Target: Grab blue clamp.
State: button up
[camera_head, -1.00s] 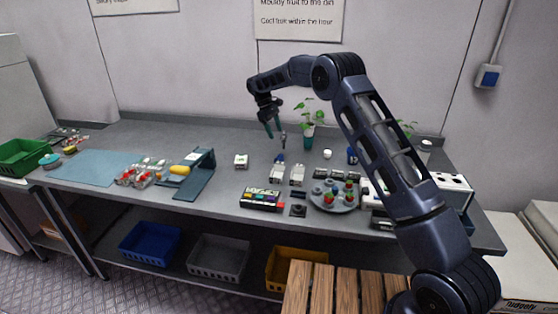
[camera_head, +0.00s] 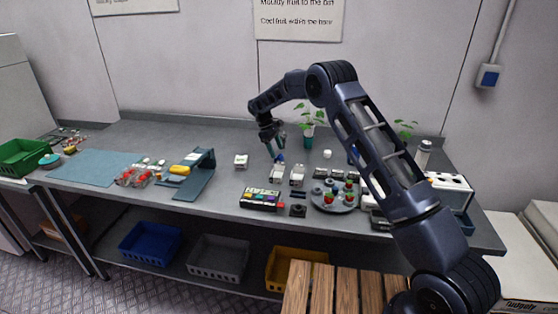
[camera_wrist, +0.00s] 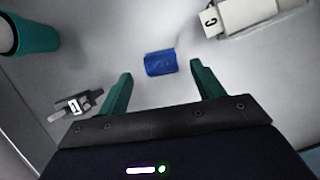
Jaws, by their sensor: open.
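The blue clamp (camera_wrist: 160,63) lies on the grey table in the wrist view, just beyond the fingertips and between their lines. In the head view a small patch of the blue clamp (camera_head: 281,158) shows right at the fingertips. My gripper (camera_wrist: 160,82) has its two green fingers spread apart with nothing between them. In the head view my gripper (camera_head: 276,152) points down over the table, close above the clamp. Whether the fingertips touch the table cannot be told.
White boxes (camera_head: 277,172) stand just in front of the clamp; one white item (camera_wrist: 250,15) shows at upper right in the wrist view. A potted plant (camera_head: 308,137) stands behind to the right. A grey clip-like item (camera_wrist: 75,104) lies left of the fingers. The table left of the clamp is fairly clear.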

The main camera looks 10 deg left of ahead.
aim_at(278, 156)
jog(key=x, duration=0.3)
jog(key=shift+f, duration=0.15)
jog(key=c, duration=1)
jog(key=shift+c, duration=0.2)
